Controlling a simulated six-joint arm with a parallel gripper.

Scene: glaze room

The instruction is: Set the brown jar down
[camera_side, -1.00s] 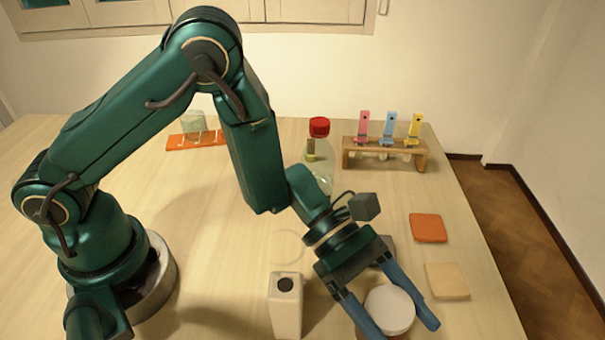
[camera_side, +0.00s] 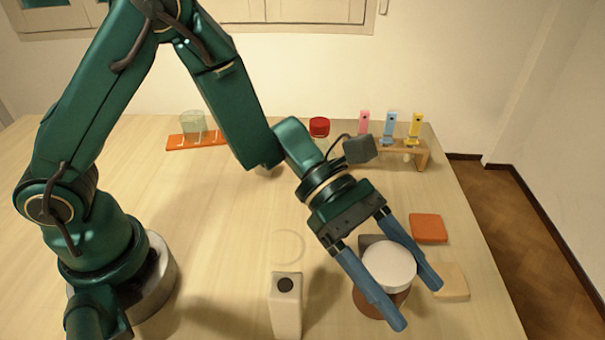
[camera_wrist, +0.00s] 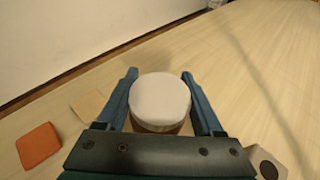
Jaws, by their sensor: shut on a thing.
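The brown jar (camera_side: 372,304) has a wide white lid (camera_side: 388,262). My gripper (camera_side: 416,306) is shut on it, with one blue finger along each side. In the side view the jar looks raised off the table, at the right front; the gap under it is hard to judge. In the wrist view the white lid (camera_wrist: 160,96) fills the space between the fingers (camera_wrist: 160,74), and only a strip of brown (camera_wrist: 158,128) shows below it. The fingers hide part of the jar's body.
An orange pad (camera_side: 429,228) and a beige pad (camera_side: 452,282) lie to the right.

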